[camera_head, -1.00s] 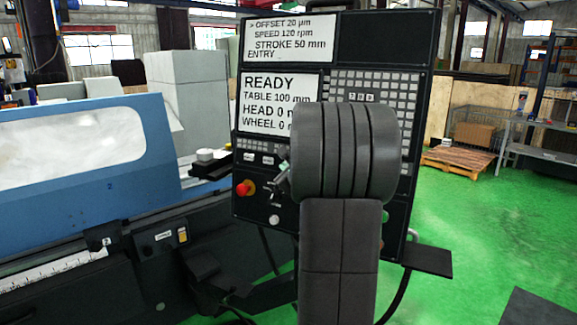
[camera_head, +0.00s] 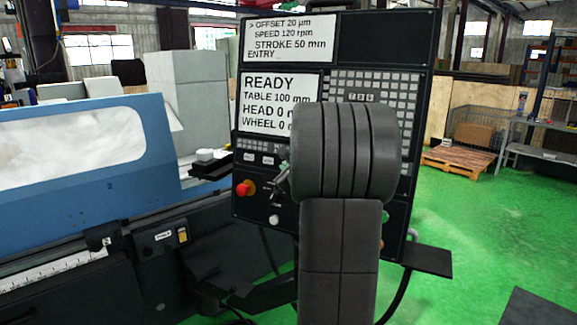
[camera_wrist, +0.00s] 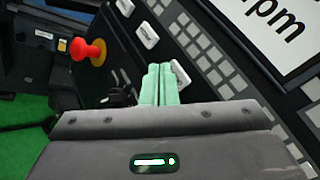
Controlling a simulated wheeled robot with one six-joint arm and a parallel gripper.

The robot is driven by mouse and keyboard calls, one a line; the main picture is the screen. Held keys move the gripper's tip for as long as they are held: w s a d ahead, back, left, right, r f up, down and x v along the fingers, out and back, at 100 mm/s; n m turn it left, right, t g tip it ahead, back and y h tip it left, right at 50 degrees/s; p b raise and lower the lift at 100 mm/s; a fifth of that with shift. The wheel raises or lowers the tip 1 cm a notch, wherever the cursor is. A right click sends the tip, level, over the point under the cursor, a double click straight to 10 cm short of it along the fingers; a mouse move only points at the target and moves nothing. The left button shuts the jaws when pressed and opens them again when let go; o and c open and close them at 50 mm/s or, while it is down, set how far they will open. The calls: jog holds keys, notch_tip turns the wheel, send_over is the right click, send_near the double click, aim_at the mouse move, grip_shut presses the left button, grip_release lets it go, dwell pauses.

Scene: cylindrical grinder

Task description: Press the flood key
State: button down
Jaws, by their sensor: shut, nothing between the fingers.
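A row of white labelled keys lies on the black control panel. In the wrist view one key (camera_wrist: 125,7) is at the top, a second key (camera_wrist: 147,35) is below it, and a third key (camera_wrist: 181,74) is partly hidden behind my fingers. I cannot read their labels, so I cannot tell which is the flood key. My gripper (camera_wrist: 157,68) is shut and empty, its pale green fingertips side by side just by the third key. Contact cannot be told. In the head view my gripper (camera_head: 284,168) is largely hidden by my arm.
A red emergency-stop button (camera_head: 243,189) sits at the panel's lower left; it also shows in the wrist view (camera_wrist: 88,50). Grey keypad buttons (camera_wrist: 208,62) lie right of my fingers. The screen (camera_head: 278,103) reads READY. The blue grinder (camera_head: 70,200) stands left.

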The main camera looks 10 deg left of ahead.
jog(key=shift+w, duration=0.15)
jog(key=shift+w+d+f, duration=0.1)
jog(key=shift+w+d, duration=0.05)
jog(key=shift+w, duration=0.15)
jog(key=shift+w+d, duration=0.1)
jog(key=shift+w, duration=0.25)
dwell(0.9)
jog(key=shift+s, duration=0.1)
jog(key=shift+s+a+b, duration=0.25)
jog(key=shift+s+b, duration=0.1)
jog(key=shift+s, duration=0.35)
jog(key=s, duration=0.1)
jog(key=s+a, duration=0.1)
jog(key=s, duration=0.1)
jog(key=s+r, duration=0.1)
jog(key=shift+s+a+b, duration=0.15)
jog(key=shift+s+b, duration=0.2)
jog(key=shift+b, duration=0.05)
jog(key=shift+w, duration=0.15)
dwell(0.5)
